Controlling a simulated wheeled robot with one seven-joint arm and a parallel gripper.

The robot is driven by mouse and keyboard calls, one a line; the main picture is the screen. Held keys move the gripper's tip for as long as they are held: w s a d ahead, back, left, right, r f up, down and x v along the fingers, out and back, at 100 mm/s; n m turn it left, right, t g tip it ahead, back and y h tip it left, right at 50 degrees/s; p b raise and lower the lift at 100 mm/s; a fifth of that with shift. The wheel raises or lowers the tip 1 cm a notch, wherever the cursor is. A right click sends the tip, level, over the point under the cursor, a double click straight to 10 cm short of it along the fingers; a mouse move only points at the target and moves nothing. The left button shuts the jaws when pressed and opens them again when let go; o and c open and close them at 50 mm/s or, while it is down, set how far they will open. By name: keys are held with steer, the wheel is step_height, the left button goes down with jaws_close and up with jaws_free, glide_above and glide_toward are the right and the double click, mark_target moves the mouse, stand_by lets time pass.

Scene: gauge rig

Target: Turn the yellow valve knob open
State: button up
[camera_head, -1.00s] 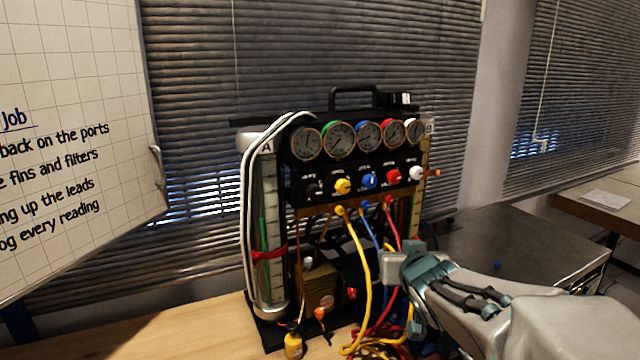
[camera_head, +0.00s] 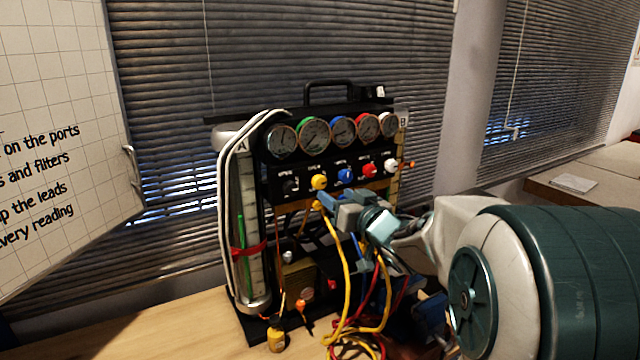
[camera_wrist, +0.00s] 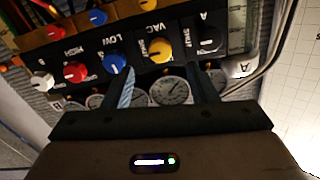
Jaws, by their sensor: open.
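The yellow valve knob (camera_head: 319,182) sits in the row of knobs on the gauge rig's black panel, between a black knob (camera_head: 290,186) and a blue knob (camera_head: 345,176). In the wrist view the yellow knob (camera_wrist: 160,49) shows upside down, beside the label VAC. My gripper (camera_head: 335,205) is just below and right of the yellow knob in the head view. In the wrist view its two fingers (camera_wrist: 157,87) are apart, one near the blue knob and one near the black knob, with the yellow knob between and beyond them. I cannot tell whether either finger touches anything.
A red knob (camera_head: 369,171) and a white knob (camera_head: 391,166) continue the row to the right. Several round gauges (camera_head: 343,132) are above. Yellow, blue and red hoses hang below, close to my arm. A small yellow bottle (camera_head: 276,340) stands on the wooden table (camera_head: 180,325).

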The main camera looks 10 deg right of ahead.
mark_target(321, 184)
steer(key=p+x, duration=0.1)
steer(key=x, duration=0.6)
steer(key=shift+w, duration=0.1)
steer(key=c, duration=1)
